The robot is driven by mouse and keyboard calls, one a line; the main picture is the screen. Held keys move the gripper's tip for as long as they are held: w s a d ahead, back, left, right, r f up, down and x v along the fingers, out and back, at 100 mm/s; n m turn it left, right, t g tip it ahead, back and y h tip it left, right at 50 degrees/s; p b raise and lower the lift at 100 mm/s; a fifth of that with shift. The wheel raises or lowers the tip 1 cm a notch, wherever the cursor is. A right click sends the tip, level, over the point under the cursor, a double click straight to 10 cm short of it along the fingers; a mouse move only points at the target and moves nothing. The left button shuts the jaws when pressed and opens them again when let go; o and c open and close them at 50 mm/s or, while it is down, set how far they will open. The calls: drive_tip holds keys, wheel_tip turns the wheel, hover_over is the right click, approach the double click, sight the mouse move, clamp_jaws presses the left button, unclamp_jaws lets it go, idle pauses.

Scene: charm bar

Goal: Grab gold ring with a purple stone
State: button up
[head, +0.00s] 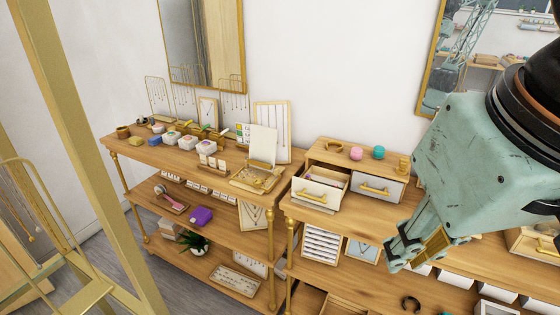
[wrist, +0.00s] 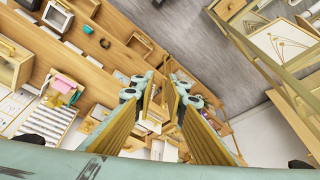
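I cannot make out a gold ring with a purple stone in either view; any rings among the display pieces are too small to tell. My gripper (head: 412,250) hangs in the air at the right of the head view, in front of the right-hand wooden shelf unit. In the wrist view my gripper (wrist: 165,88) shows both fingers apart, with a gap between them and nothing held.
The left display table (head: 140,148) carries several small boxes and jewellery stands. A purple box (head: 201,216) lies on its middle shelf. The right unit holds an open white drawer (head: 320,190), a pink item (head: 356,153) and a teal item (head: 379,152). A gold-framed mirror (head: 205,45) hangs behind.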

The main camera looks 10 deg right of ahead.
idle(0.4)
drive_tip(key=w+r+n+g+p, duration=0.1)
drive_tip(key=w+r+n+p, duration=0.3)
drive_tip(key=w, duration=1.3)
drive_tip(key=n+g+p, duration=0.3)
drive_tip(key=n+p, duration=0.4)
drive_tip(key=p, duration=0.1)
hover_over(307, 175)
wheel_tip(307, 175, down, 18)
drive_tip(key=shift+f, duration=0.15)
drive_tip(key=shift+f, duration=0.1)
drive_tip(key=shift+f, duration=4.2)
